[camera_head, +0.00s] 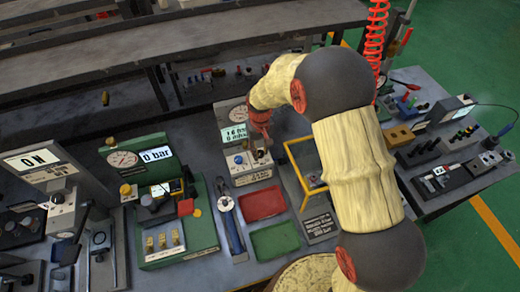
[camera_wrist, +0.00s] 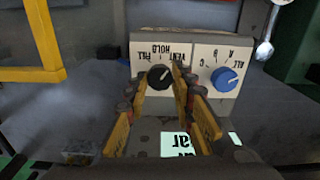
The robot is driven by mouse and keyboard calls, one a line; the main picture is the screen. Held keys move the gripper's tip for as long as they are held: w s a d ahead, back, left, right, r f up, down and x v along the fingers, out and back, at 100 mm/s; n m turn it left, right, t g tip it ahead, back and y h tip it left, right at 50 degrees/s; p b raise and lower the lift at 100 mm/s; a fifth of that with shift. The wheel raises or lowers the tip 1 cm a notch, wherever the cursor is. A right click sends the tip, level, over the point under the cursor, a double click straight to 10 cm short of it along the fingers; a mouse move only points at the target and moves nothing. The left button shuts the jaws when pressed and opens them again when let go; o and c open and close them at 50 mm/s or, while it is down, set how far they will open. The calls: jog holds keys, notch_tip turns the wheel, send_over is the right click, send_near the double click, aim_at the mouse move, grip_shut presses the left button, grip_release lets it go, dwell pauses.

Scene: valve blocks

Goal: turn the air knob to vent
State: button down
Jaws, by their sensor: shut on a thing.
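The black air knob (camera_wrist: 160,77) sits on a pale panel (camera_wrist: 150,42) with FILL, VENT and HOLD lettering, upside down in the wrist view. A blue knob (camera_wrist: 223,78) marked ALL, A, B, C is beside it. My gripper (camera_wrist: 157,82) has its yellow-padded fingers on either side of the black knob and is shut on it. The exact mark the knob points to is hard to tell. In the head view my gripper (camera_head: 262,138) reaches down at the block's right side; the black knob is hidden there. The blue knob (camera_head: 238,160) shows.
A gauge and a bar display (camera_head: 235,133) stand behind the block. A yellow frame (camera_head: 296,165) is close on the right of my gripper. Red (camera_head: 263,204) and green (camera_head: 275,240) trays lie in front. A green valve board (camera_head: 205,225) is at left.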

aim_at(260, 153)
jog(key=shift+m, duration=1)
jog(key=c, duration=1.5)
grip_release()
notch_tip(260, 153, up, 12)
